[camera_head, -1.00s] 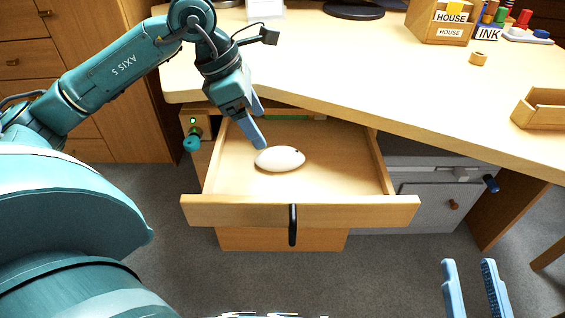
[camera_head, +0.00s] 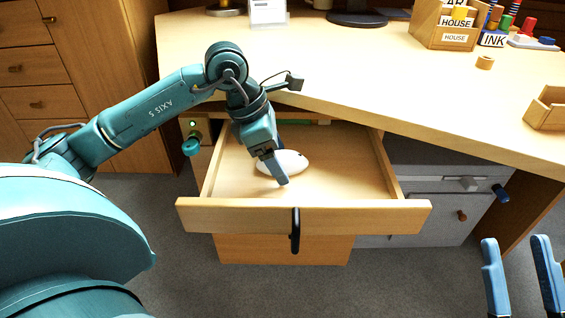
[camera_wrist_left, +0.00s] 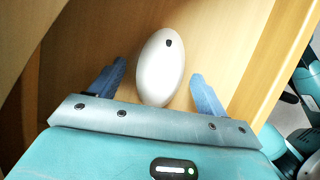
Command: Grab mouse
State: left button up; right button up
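The mouse (camera_head: 291,161) is a white oval with a small dark spot and lies in the open drawer (camera_head: 330,215). My left gripper (camera_head: 279,170) is down inside the drawer at the mouse and hides part of it in the head view. In the left wrist view the mouse (camera_wrist_left: 160,68) lies between the two blue fingers of the left gripper (camera_wrist_left: 155,85). The fingers are spread, with a gap on each side of the mouse. My right gripper (camera_head: 523,275) shows at the lower right of the head view, its two blue fingers apart and empty.
The desk top (camera_head: 400,85) overhangs the back of the drawer. A black handle (camera_head: 295,230) is on the drawer front. A letter-labelled wooden box (camera_head: 445,30) and a wooden tray (camera_head: 548,108) stand on the desk. The right part of the drawer is empty.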

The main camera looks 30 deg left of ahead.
pick_arm(q)
jog(key=c, duration=1)
